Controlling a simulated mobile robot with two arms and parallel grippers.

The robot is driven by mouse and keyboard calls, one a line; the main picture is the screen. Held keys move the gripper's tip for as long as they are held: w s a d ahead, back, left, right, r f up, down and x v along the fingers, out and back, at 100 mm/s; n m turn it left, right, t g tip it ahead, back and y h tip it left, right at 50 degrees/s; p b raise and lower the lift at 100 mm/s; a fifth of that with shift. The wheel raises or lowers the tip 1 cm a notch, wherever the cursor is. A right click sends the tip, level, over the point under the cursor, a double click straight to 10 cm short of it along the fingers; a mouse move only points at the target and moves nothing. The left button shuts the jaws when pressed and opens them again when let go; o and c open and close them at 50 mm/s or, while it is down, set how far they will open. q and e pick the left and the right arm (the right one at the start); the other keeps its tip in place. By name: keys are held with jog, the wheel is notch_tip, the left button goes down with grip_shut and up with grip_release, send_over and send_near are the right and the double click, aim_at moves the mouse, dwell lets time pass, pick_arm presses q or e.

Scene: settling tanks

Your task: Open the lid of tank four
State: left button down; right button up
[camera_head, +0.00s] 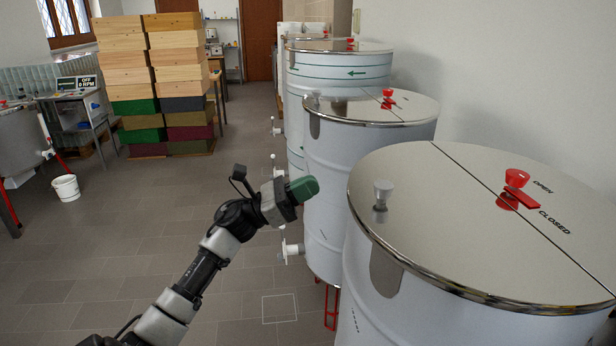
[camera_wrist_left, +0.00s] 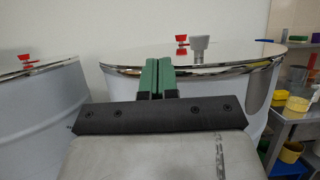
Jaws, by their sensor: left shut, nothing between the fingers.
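The nearest tank (camera_head: 395,290) is a white drum at the right of the head view, with a shiny flat lid (camera_head: 440,220). A seam crosses the lid, which lies flat on the rim. A grey knob (camera_head: 382,196) stands near its left edge. A red knob and tab (camera_head: 516,180) sit near the words OPEN and CLOSED. No tank number is readable, so I cannot tell which is tank four. My left gripper (camera_head: 303,188), with green fingers, is shut and empty, left of the nearest tank and apart from it. In the wrist view the fingers (camera_wrist_left: 154,76) show before a lidded tank with a grey knob (camera_wrist_left: 198,48).
More lidded tanks (camera_head: 365,150) stand in a row behind the nearest one, along the right wall. Stacked wooden boxes (camera_head: 160,85), a white bucket (camera_head: 66,188) and another drum (camera_head: 22,140) are at the left. The tiled floor (camera_head: 140,215) between is clear.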

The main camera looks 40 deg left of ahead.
pick_arm(q)
jog(key=w+d+r+p, duration=0.1)
jog(key=w+r+p, duration=0.1)
jog(key=w+d+r+p, duration=0.3)
jog(key=w+r+p, duration=0.1)
jog(key=shift+d+r, duration=0.35)
pick_arm(e)
notch_tip(320, 180, up, 7)
jog(key=a, duration=0.1)
jog(key=shift+w+a, duration=0.15)
jog(key=shift+w, duration=0.2)
jog(key=shift+a, duration=0.25)
jog(key=shift+d, duration=0.15)
dwell(0.5)
